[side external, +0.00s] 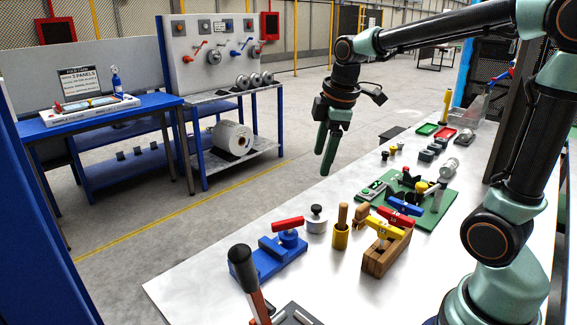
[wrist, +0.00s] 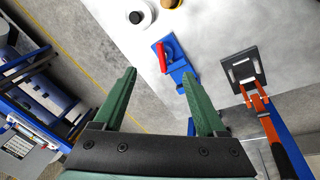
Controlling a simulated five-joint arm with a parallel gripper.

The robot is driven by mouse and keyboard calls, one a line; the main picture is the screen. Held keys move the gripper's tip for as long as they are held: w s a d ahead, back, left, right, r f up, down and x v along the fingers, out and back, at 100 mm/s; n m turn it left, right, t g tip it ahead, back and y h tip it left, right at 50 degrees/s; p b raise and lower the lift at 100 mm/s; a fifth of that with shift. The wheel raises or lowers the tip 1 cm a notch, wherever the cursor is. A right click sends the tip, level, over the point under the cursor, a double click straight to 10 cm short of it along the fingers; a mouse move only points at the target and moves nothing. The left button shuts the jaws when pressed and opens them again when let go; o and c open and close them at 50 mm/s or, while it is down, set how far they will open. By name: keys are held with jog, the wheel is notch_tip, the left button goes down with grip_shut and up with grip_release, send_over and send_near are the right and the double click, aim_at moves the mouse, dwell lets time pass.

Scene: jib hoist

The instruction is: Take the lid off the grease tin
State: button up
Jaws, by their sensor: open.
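A small pale round tin with a black knob on its lid (side external: 316,222), which looks like the grease tin, stands upright on the white bench in the side view. Its lid appears to be on. My gripper (side external: 326,172) hangs above the bench's far edge, fingers pointing down, well above and apart from the tin. Its two green fingers (wrist: 160,76) are spread with nothing between them.
A blue clamp with a red handle (side external: 268,262) sits left of the tin, and a yellow cup with a wooden handle (side external: 341,238) right of it. A wooden block (side external: 385,255) and a green board (side external: 432,215) stand further right. A black-knobbed lever (side external: 243,265) rises in front.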

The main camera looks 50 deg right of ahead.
jog(key=w+d+f+n+g, duration=0.2)
jog(key=w+d+f+n, duration=0.2)
jog(key=w+d+n, duration=0.15)
jog(key=n+g, duration=0.1)
jog(key=n, duration=0.5)
send_over(317, 206)
notch_tip(317, 206, down, 5)
notch_tip(317, 206, down, 6)
jog(key=shift+s+r, duration=0.15)
jog(key=shift+w+f, duration=0.2)
jog(key=shift+f, duration=2.75)
grip_shut()
